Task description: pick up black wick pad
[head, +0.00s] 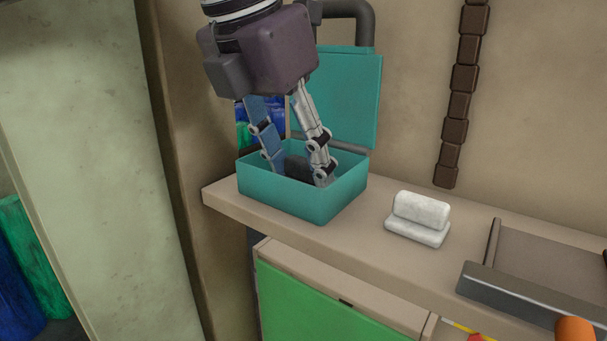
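A teal box (300,200) with its lid (345,95) raised stands on the shelf. My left gripper (299,174) comes down from above into the box, with its two fingers spread apart. A dark block, which looks like the black wick pad (297,167), lies inside the box between the fingers. Its lower part is hidden by the box's front wall, and I cannot tell whether the fingers touch it. My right gripper is not in the view.
A white two-part block (419,218) stands on the shelf (370,247) right of the box. A grey tray (545,262) is farther right, with an orange round thing (575,332) near the corner. A brown chain of blocks (459,100) hangs on the wall. A green panel (320,305) is below.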

